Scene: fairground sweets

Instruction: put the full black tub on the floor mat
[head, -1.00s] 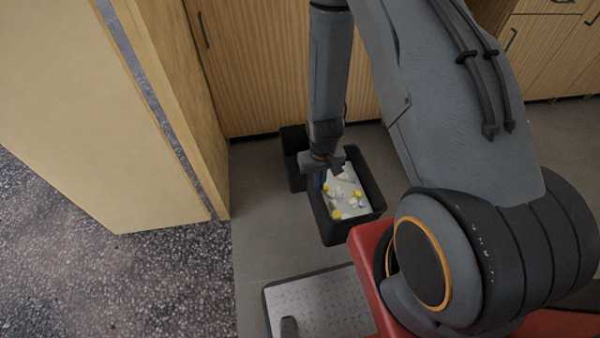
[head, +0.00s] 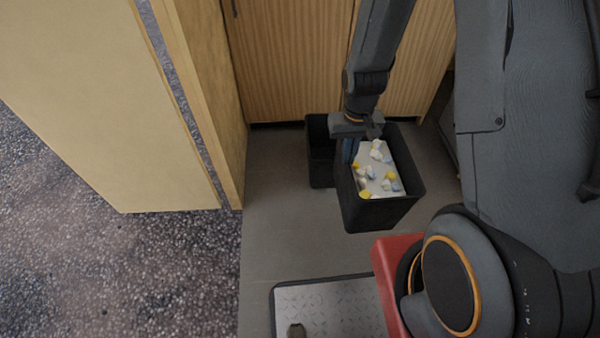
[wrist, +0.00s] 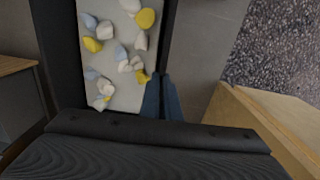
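The full black tub (head: 408,160) holds a light inner surface with several white, yellow and pale blue sweets, in the middle of the head view. Its dark wall also shows in the wrist view (wrist: 169,35). My gripper (head: 349,150) is shut on the tub's left wall, with its blue fingers (wrist: 161,98) at either side of that wall. The tub is about level and seems to hang a little above the floor. I cannot make out a floor mat for certain.
A second black tub (head: 318,150) stands on the floor behind, left of the held one, its inside dark. Wooden cabinets (head: 290,60) close off the back. A pale wooden panel (head: 100,120) stands at the left. Grey floor (head: 275,235) is clear in front.

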